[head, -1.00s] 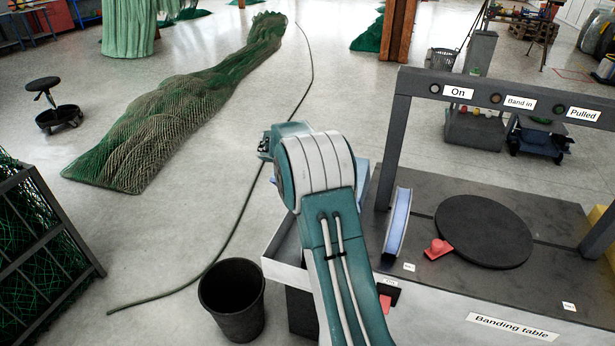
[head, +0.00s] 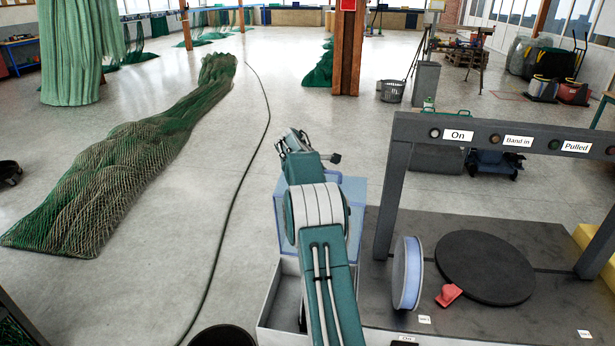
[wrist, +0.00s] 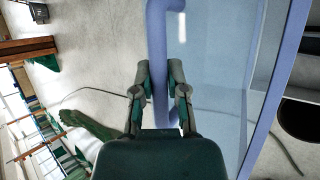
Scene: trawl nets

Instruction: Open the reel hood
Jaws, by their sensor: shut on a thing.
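The reel hood (head: 357,192) is a clear, pale blue cover, partly hidden behind my arm in the head view. It appears raised above the white-sided box at the left end of the banding table. In the wrist view its blue-violet frame (wrist: 275,85) and clear panel fill the right half. A blue-violet handle bar (wrist: 158,45) runs down between the fingers of my gripper (wrist: 160,72), which is shut on it. The fingertips are hard to make out in the head view.
The white-sided box (head: 275,300) is partly hidden by my arm. A blue reel (head: 407,272), a black turntable (head: 485,267) and a red piece (head: 448,295) are on the table (head: 430,325). The sign frame (head: 395,185) stands to the right. A dark bin (head: 222,337) is at the bottom edge.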

